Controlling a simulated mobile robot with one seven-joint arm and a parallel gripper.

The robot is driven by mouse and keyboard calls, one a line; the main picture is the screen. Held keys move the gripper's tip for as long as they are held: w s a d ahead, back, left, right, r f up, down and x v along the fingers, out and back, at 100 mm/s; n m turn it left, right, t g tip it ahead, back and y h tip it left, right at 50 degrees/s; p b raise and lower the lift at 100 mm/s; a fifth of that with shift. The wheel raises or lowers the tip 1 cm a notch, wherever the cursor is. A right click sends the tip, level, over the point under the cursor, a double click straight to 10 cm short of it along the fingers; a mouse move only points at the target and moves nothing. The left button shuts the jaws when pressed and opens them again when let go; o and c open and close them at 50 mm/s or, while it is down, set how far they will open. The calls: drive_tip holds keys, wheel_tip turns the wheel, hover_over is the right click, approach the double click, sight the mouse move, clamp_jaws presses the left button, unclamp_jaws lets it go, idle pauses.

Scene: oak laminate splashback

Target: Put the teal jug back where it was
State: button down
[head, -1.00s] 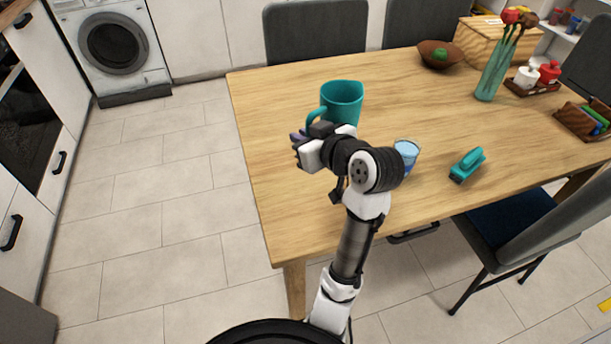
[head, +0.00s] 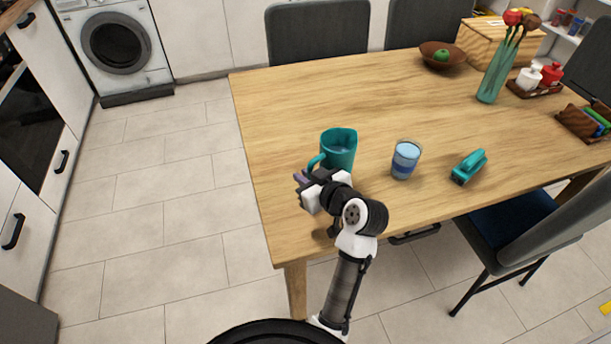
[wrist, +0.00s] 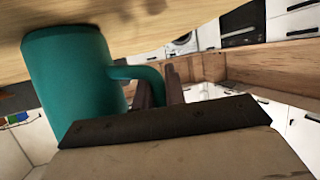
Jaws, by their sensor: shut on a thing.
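The teal jug (head: 339,146) is near the left front part of the table, with its handle toward the left. It also shows in the wrist view (wrist: 72,82), where its handle runs between my fingers. My gripper (head: 310,178) is shut on the handle; it also shows in the wrist view (wrist: 160,88). The jug looks roughly upright in the head view. My arm hides its lower part, so I cannot tell whether its base touches the table.
A blue glass (head: 405,160) stands right of the jug. A teal brush-like item (head: 468,167) lies farther right. A brown bowl (head: 442,56) with a green fruit and a vase (head: 493,75) of flowers stand at the back. The wooden table (head: 320,95) is clear behind the jug.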

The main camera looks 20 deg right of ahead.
drive_tip(key=shift+r, duration=0.1)
drive_tip(key=c, duration=1.5)
unclamp_jaws()
drive_tip(key=shift+f, duration=0.2)
drive_tip(key=shift+o, duration=0.2)
drive_tip(key=shift+r, duration=0.1)
drive_tip(key=shift+s+r, duration=0.1)
drive_tip(key=shift+r, duration=0.05)
drive_tip(key=b+v, duration=0.1)
drive_tip(key=v, duration=1)
drive_tip(key=shift+s+d, duration=0.2)
drive_tip(key=shift+s, duration=0.15)
